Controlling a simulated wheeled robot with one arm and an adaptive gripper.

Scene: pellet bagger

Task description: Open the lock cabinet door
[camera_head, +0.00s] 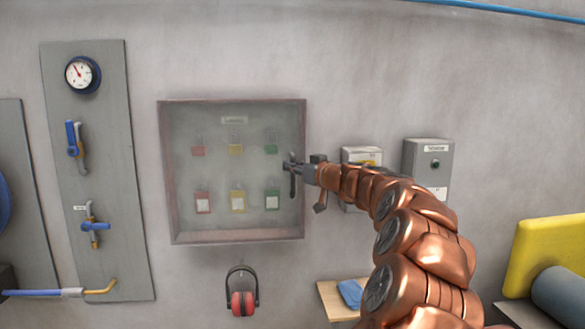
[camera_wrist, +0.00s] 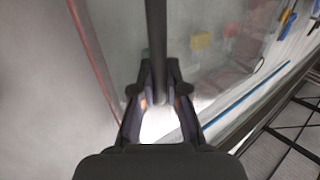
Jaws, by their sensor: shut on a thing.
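The lock cabinet (camera_head: 168,180) is a shallow box on the wall with a clear door (camera_head: 215,165). Padlocks in red, yellow and green hang in two rows behind the door. The door looks closed in the head view. A dark upright handle (camera_head: 292,184) sits at the door's right edge. My gripper (camera_head: 296,165) reaches it from the right and is shut on the handle. In the wrist view the dark handle bar (camera_wrist: 156,45) runs between the two fingers (camera_wrist: 158,98), beside the glassy door panel (camera_wrist: 210,50). The fingers partly hide the handle in the head view.
Grey boxes (camera_head: 428,160) are on the wall right of the cabinet, partly behind my arm. Red ear defenders (camera_head: 243,303) hang below it. A panel with a gauge and valves (camera_head: 98,180) is at left. A small wooden shelf (camera_head: 340,303) is below right.

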